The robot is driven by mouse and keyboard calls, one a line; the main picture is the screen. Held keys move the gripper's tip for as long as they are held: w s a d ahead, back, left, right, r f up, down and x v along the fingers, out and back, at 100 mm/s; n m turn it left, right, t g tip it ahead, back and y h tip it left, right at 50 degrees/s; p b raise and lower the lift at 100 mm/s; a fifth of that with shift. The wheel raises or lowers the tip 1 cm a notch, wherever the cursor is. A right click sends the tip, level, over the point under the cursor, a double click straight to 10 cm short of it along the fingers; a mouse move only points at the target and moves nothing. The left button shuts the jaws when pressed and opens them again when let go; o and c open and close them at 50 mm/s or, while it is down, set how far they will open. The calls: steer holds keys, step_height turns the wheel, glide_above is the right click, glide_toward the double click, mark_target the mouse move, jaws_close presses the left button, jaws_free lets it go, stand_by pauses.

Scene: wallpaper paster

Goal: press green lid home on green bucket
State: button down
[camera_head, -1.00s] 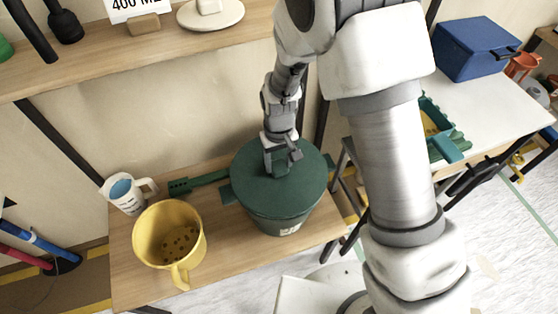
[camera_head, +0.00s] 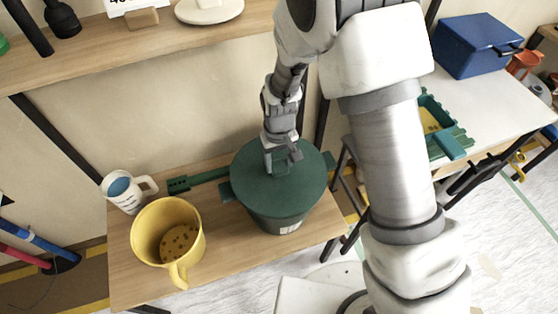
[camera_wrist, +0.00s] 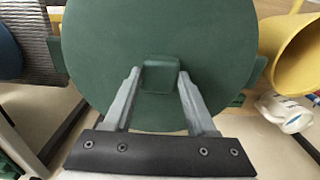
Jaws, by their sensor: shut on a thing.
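The green lid (camera_head: 301,187) lies over the mouth of the green bucket (camera_head: 276,219) on the wooden bench. From above it looks about level, and I cannot tell whether its rim is fully seated. My gripper (camera_head: 283,163) is over the middle of the lid, pointing down, shut on the lid's raised green knob. In the wrist view the gripper's two fingers (camera_wrist: 161,82) stand on either side of the knob (camera_wrist: 160,75). The lid (camera_wrist: 110,50) fills most of that view and hides the bucket's rim.
A yellow jug (camera_head: 151,225) with small brown bits inside and a white measuring cup (camera_head: 124,192) stand left of the bucket. A green flat tool (camera_head: 203,179) lies behind them. A shelf (camera_head: 110,50) runs above. A blue box (camera_head: 474,47) is on the right table.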

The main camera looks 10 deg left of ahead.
mark_target(279, 165)
steer(key=shift+f, duration=0.4)
steer(key=shift+c, duration=0.6)
jaws_free()
step_height(279, 165, up, 18)
steer(key=p, duration=0.3)
steer(key=shift+f, duration=0.25)
steer(key=s+d+r+m+t+y+p, duration=0.1)
steer(key=s+d+r+m+t+p, duration=0.2)
steer(key=d+r, duration=1.1)
steer(key=s+d+r+m+t+h+p, duration=0.1)
steer(key=s+d+r+m+t+p, duration=0.1)
steer(key=s+d+r, duration=0.7)
steer(key=shift+s+d+r+m+t+p, duration=0.3)
steer(key=shift+s+r+m+p, duration=0.5)
steer(key=shift+p, duration=0.3)
